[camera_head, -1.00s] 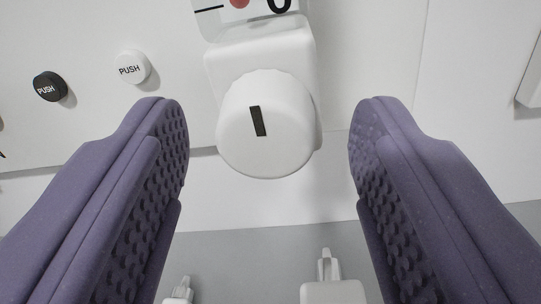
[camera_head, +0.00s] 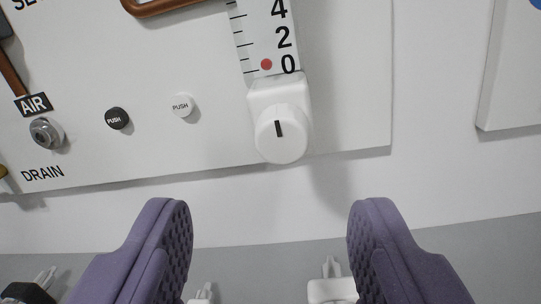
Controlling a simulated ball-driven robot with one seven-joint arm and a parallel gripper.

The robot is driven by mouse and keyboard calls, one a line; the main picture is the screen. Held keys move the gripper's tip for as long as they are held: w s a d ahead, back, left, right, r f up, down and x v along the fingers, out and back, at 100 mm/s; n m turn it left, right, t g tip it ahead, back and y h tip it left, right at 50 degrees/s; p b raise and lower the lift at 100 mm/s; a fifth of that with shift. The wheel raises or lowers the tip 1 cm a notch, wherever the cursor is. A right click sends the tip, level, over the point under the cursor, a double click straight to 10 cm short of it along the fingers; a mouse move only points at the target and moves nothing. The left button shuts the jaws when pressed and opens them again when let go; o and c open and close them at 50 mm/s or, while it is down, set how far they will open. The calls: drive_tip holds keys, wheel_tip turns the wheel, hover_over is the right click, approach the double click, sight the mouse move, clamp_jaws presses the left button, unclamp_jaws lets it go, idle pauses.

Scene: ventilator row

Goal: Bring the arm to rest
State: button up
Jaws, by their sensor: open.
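My gripper (camera_head: 270,215) is open and empty, with its two purple padded fingers wide apart at the bottom of the view. A white round knob (camera_head: 280,134) with a dark mark stands on the panel above and between the fingertips, apart from them. It sits under a flow scale (camera_head: 263,40) with the numbers 4, 2 and 0, and a red ball rests near 0. The rest of my arm is not in view.
The white panel (camera_head: 190,145) carries a black PUSH button (camera_head: 118,118), a white PUSH button (camera_head: 182,105), a metal AIR fitting (camera_head: 46,132) and a brown tube (camera_head: 160,6). White pronged fittings (camera_head: 331,287) show low between the fingers.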

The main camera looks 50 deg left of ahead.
drive_tip(key=s+a+r+g+h, duration=0.3)
drive_tip(key=a+r+g, duration=0.5)
drive_tip(key=r, duration=0.4)
drive_tip(key=s+r+m+t+h, duration=0.2)
drive_tip(key=r+t, duration=0.1)
drive_tip(key=r, duration=0.7)
drive_tip(key=s+d+r+m+t+h, duration=0.1)
drive_tip(key=s+r+m+t+h, duration=0.1)
drive_tip(key=r, duration=0.8)
drive_tip(key=s+d+r+m+t+h, duration=0.1)
drive_tip(key=r+t+h, duration=0.3)
drive_tip(key=r, duration=0.7)
drive_tip(key=shift+s+m+t, duration=0.4)
drive_tip(key=shift+s, duration=0.3)
